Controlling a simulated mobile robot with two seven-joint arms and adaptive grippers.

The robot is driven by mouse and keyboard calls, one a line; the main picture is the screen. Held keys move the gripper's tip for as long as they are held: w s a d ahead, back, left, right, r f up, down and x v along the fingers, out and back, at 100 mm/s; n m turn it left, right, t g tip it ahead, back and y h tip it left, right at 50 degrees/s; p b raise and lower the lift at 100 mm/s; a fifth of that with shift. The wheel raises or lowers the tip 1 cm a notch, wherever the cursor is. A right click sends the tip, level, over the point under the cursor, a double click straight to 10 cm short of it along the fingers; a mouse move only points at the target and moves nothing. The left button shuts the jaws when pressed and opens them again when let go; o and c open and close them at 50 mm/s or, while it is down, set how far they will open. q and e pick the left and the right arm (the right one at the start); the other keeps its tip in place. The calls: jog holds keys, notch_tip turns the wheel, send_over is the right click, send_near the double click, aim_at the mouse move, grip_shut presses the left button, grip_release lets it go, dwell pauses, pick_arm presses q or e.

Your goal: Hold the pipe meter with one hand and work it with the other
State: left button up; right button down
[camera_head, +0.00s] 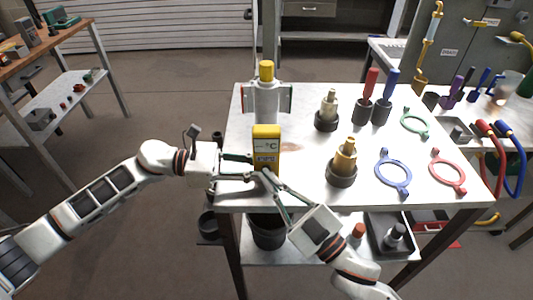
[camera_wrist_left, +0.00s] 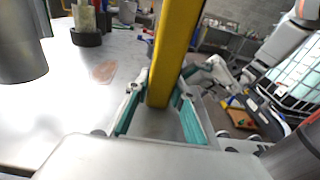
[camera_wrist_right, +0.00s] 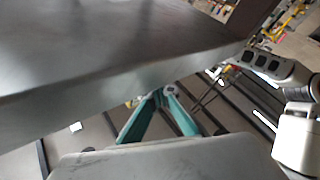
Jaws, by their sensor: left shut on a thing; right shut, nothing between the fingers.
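The pipe meter (camera_head: 266,133), a yellow upright box with a grey display marked °C, is near the front left edge of the white table. My left gripper (camera_head: 252,168) is shut on it from the left, one finger on each side. The left wrist view shows the meter's yellow narrow side (camera_wrist_left: 175,50) between the teal finger pads.
A white bottle with a yellow cap (camera_head: 266,100) stands behind the meter. Brass fittings (camera_head: 344,160) in dark holders, a blue ring wrench (camera_head: 393,188) and a red one (camera_head: 462,187) are to the right. The table's front middle is mostly clear.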

jog(key=shift+s, duration=0.45)
jog(key=s, duration=0.6)
dwell(0.4)
pick_arm(q)
jog(key=o, duration=1.1)
jog(key=shift+c, duration=0.2)
